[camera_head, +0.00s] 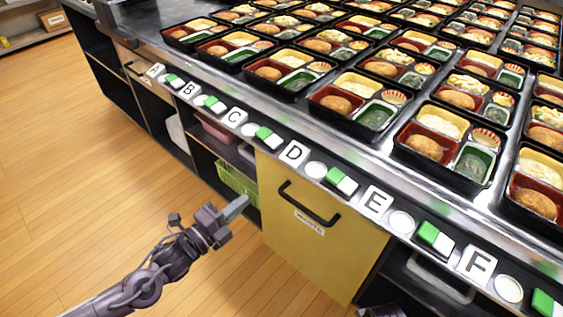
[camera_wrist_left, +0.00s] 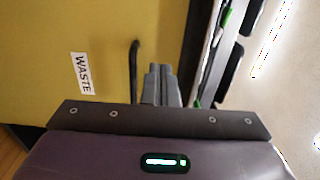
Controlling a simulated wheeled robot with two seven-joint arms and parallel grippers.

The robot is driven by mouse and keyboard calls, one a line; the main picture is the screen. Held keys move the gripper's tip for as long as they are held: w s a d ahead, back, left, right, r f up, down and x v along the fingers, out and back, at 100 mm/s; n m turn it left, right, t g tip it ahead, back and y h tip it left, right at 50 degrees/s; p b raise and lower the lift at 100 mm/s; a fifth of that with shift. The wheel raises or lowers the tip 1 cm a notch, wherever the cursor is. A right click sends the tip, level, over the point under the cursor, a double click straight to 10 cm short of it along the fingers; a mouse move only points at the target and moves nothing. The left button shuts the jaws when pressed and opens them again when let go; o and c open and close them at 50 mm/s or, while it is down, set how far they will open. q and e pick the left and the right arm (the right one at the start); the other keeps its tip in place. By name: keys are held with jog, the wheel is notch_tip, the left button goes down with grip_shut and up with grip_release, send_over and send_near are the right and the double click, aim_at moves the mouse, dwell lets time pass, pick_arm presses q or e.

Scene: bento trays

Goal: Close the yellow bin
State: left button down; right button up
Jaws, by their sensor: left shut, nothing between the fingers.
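The yellow bin (camera_head: 325,250) is a yellow front panel with a black bar handle (camera_head: 309,203) and a white label, set under the metal counter. I cannot tell clearly from the head view whether its front is flush with the counter. My left gripper (camera_head: 238,206) is shut and empty, to the left of the panel near its left edge. In the left wrist view the shut fingers (camera_wrist_left: 160,72) point along the yellow front (camera_wrist_left: 95,30), just right of the black handle (camera_wrist_left: 134,75). The label (camera_wrist_left: 82,73) there reads WASTE.
The counter (camera_head: 300,120) above holds many bento trays (camera_head: 362,103) and a front strip of letter tiles and buttons. Open shelves with a green basket (camera_head: 238,180) lie left of the bin. The wooden floor (camera_head: 60,190) at left is clear.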

aim_at(284, 168)
pick_arm(q)
jog(key=b+x, duration=0.1)
jog(key=x, duration=1.1)
jog(key=shift+w+d, duration=0.25)
jog(key=shift+w, duration=0.05)
pick_arm(e)
jog(key=r, duration=0.4)
jog(key=shift+s+a+r, duration=0.15)
jog(key=shift+s+a, duration=0.05)
jog(key=shift+s, duration=0.05)
pick_arm(q)
jog(key=shift+w+d, duration=0.25)
jog(key=shift+w, duration=0.1)
jog(key=b+x, duration=0.1)
jog(key=x, duration=0.2)
jog(key=shift+w+d+f, duration=0.15)
jog(key=shift+w+f, duration=0.05)
jog(key=shift+w, duration=0.05)
jog(key=shift+w+d+r+b, duration=0.1)
jog(key=shift+w+r+b, duration=0.1)
jog(key=shift+r+b, duration=0.15)
pick_arm(e)
jog(key=shift+w+a+r, duration=0.1)
jog(key=shift+w+r, duration=0.05)
jog(key=shift+r, duration=0.45)
jog(key=shift+w+r, duration=0.15)
jog(key=shift+r, duration=0.4)
